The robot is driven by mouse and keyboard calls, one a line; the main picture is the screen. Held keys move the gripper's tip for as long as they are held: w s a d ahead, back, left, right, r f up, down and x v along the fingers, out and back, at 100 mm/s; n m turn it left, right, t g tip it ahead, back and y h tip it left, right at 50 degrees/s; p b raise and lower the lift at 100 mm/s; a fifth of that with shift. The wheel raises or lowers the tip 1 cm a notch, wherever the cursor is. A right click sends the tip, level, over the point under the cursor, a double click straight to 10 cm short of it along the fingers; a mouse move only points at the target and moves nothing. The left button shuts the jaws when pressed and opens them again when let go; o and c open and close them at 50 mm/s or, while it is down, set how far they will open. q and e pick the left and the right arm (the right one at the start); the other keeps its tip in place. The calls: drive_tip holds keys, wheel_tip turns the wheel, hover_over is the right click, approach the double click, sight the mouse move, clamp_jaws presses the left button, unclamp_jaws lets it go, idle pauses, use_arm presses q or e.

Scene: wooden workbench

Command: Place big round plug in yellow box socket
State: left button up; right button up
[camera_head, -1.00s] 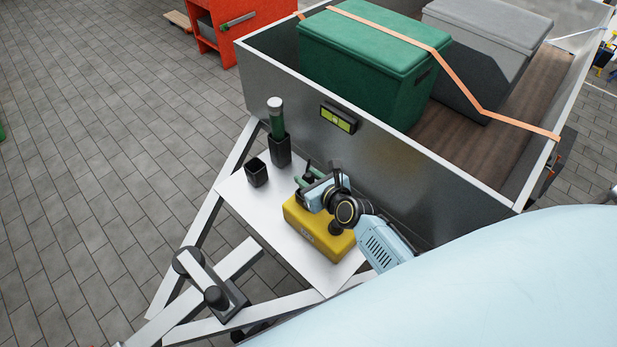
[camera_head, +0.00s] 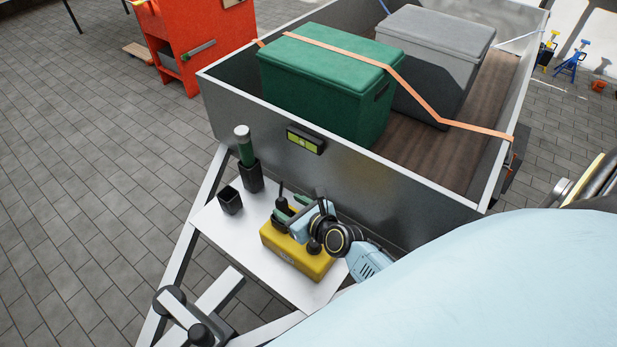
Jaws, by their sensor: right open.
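The yellow box (camera_head: 309,263) sits on the white board in front of the trailer wall, partly hidden by my right arm. A round black piece (camera_head: 314,246) shows on its top. At the box's far left end is a dark upright part (camera_head: 281,189), which looks like a plug; whether it is seated in a socket cannot be told. My right gripper (camera_head: 283,212) is open, with greenish fingers close beside this dark part. Contact cannot be told at this size. My left gripper is out of view.
A green cylinder with a grey top (camera_head: 244,144) stands in a black holder (camera_head: 252,178). An empty-looking black cup (camera_head: 230,201) stands nearby. The trailer wall (camera_head: 345,185), with a level (camera_head: 305,141) on it, rises behind the board. The board's front left is clear.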

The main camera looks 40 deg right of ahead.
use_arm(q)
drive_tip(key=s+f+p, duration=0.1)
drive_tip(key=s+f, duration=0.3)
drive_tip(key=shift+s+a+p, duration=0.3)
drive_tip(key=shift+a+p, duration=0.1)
use_arm(e)
drive_tip(key=a+v, duration=0.1)
drive_tip(key=v, duration=0.6)
drive_tip(key=shift+s+d, duration=0.25)
drive_tip(key=shift+d, duration=0.25)
drive_tip(key=shift+r, duration=0.1)
